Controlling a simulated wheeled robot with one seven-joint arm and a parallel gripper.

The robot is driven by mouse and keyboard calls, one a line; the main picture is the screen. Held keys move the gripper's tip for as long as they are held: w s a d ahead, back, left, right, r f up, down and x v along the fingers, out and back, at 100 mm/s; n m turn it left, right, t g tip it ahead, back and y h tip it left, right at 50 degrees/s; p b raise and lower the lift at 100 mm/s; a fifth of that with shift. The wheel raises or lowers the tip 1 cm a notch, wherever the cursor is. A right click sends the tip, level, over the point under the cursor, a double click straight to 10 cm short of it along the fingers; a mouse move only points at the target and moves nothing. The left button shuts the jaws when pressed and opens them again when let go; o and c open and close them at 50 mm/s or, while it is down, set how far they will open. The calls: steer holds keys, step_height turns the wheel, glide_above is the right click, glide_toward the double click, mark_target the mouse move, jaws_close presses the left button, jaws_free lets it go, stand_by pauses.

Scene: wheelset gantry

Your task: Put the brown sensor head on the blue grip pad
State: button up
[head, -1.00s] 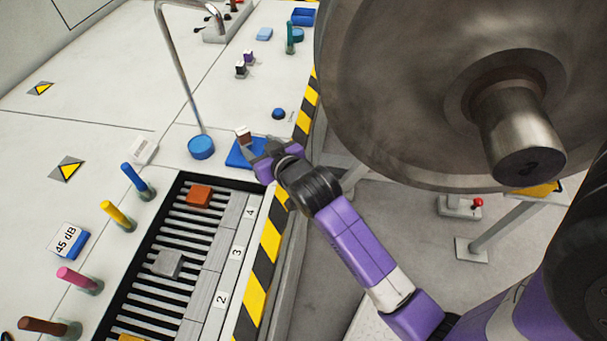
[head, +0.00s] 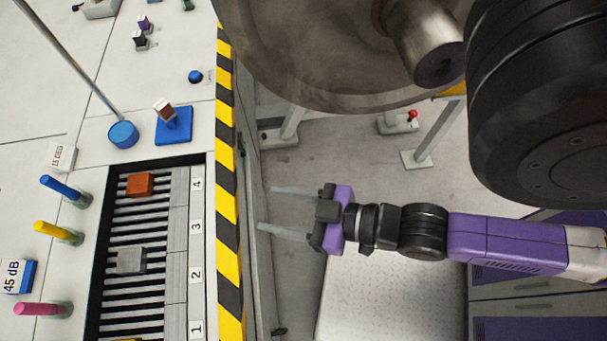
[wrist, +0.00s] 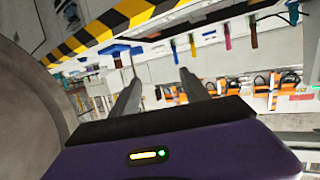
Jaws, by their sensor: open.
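The brown sensor head (head: 165,107) is a small brown block with a pale side. It stands on the square blue grip pad (head: 175,132) at the far end of the bench, and nothing holds it. It looks slightly tilted in the head view; whether it is flat on the pad I cannot tell. My gripper (head: 280,212) is open and empty, off to the right of the bench edge, with its fingers pointing left. In the wrist view my open gripper (wrist: 158,88) has nothing between its fingers.
A slotted rack (head: 150,220) holds an orange block (head: 140,185) and a grey block (head: 131,260). A round blue base (head: 123,134) with a metal pole stands left of the pad. A striped edge (head: 229,200) borders the bench. A large wheel (head: 330,60) hangs above.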

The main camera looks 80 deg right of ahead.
steer(key=s+a+r, duration=0.1)
steer(key=s+r, duration=0.2)
steer(key=s, duration=0.1)
steer(key=shift+s+a+r+n+y, duration=0.15)
steer(key=shift+s+r+n+y, duration=0.15)
steer(key=shift+s+r+y, duration=0.1)
stand_by(0.9)
